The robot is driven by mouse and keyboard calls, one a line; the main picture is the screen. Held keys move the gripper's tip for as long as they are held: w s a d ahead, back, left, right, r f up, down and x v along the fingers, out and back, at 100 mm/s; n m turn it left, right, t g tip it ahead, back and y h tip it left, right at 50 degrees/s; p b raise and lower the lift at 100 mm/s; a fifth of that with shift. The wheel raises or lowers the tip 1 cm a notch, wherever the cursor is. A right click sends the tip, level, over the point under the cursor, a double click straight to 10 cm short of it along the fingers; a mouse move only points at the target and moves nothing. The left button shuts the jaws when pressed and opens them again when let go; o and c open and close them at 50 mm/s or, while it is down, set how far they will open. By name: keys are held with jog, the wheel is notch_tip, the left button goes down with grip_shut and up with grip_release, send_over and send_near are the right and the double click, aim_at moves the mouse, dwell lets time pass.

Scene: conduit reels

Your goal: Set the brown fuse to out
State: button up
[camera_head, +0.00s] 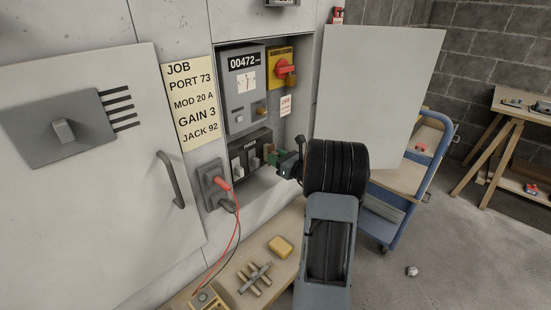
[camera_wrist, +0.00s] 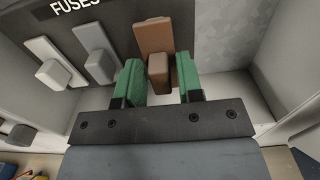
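The brown fuse (camera_wrist: 156,36) is at the right end of the fuse row in the wrist view, with its handle sticking out toward me. My gripper (camera_wrist: 162,82) has its two green-padded fingers on either side of that handle. The fingers are apart, and a narrow gap shows on the right side of the handle; contact on the left is hard to tell. In the head view my gripper (camera_head: 279,157) reaches into the wall recess at the dark fuse panel (camera_head: 250,143).
A white fuse (camera_wrist: 46,58) and a grey fuse (camera_wrist: 97,52) stand left of the brown one. Above the panel are a grey meter box (camera_head: 243,90) and a red-yellow rotary switch (camera_head: 284,68). A red plug (camera_head: 222,184) with cables sits left below. The recess wall is close on the right.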

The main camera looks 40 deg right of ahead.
jog(key=shift+o, duration=0.8)
jog(key=s+d, duration=0.2)
jog(key=s, duration=1.1)
jog(key=shift+s+d+p, duration=0.25)
jog(key=shift+s+p, duration=0.05)
jog(key=shift+p, duration=0.1)
